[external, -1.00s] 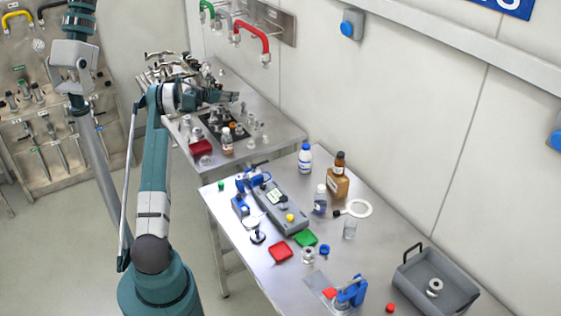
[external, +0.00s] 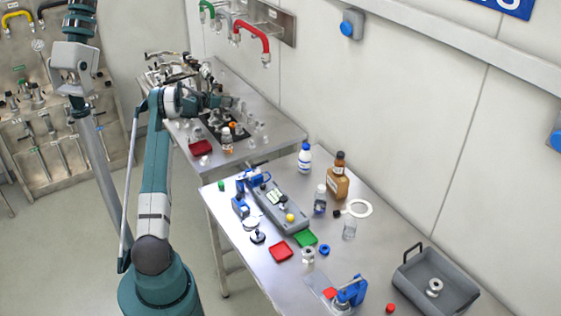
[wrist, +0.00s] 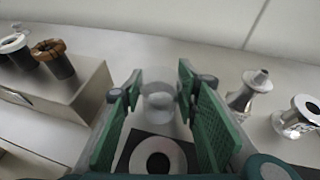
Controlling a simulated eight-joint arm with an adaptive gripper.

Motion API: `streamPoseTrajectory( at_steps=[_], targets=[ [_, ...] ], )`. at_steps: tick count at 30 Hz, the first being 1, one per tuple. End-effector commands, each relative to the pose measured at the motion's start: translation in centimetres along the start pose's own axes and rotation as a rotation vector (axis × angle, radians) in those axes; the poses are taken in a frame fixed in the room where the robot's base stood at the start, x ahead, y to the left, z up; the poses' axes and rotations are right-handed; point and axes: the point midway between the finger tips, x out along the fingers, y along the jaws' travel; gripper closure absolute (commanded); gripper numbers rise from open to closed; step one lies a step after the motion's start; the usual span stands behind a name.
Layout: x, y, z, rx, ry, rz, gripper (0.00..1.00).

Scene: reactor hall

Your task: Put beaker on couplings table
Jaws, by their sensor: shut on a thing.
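My gripper (wrist: 158,100), with green finger pads, is shut on a clear beaker (wrist: 158,88) in the wrist view. A black mat (wrist: 128,158) with a pale ring-shaped fitting (wrist: 158,158) shows below it. In the external view my gripper (external: 233,103) is over the far metal table (external: 262,152), which carries several metal couplings. The beaker cannot be made out clearly there. Whether its base touches anything is not clear.
In the wrist view, a metal block (wrist: 60,95) bearing couplings is left, and steel couplings (wrist: 248,90) stand right. The near table (external: 225,195) is crowded with bottles, trays and a grey bin (external: 435,280).

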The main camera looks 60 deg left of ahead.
Motion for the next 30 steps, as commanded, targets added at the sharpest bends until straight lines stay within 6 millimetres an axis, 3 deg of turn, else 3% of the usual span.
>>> streamPoseTrajectory(
  at_steps=[1,2,5,20,30],
  targets=[
    [0.1,0.0,-0.2,0.000,0.000,0.000,0.85],
    [0.1,0.0,-0.1,0.000,0.000,0.000,0.65],
    [0.0,0.0,-0.1,0.000,0.000,0.000,0.54],
    [-0.2,0.0,0.3,0.000,0.000,0.000,0.54],
    [-3.3,0.0,0.2,-0.001,0.000,0.000,0.54]
  ],
)
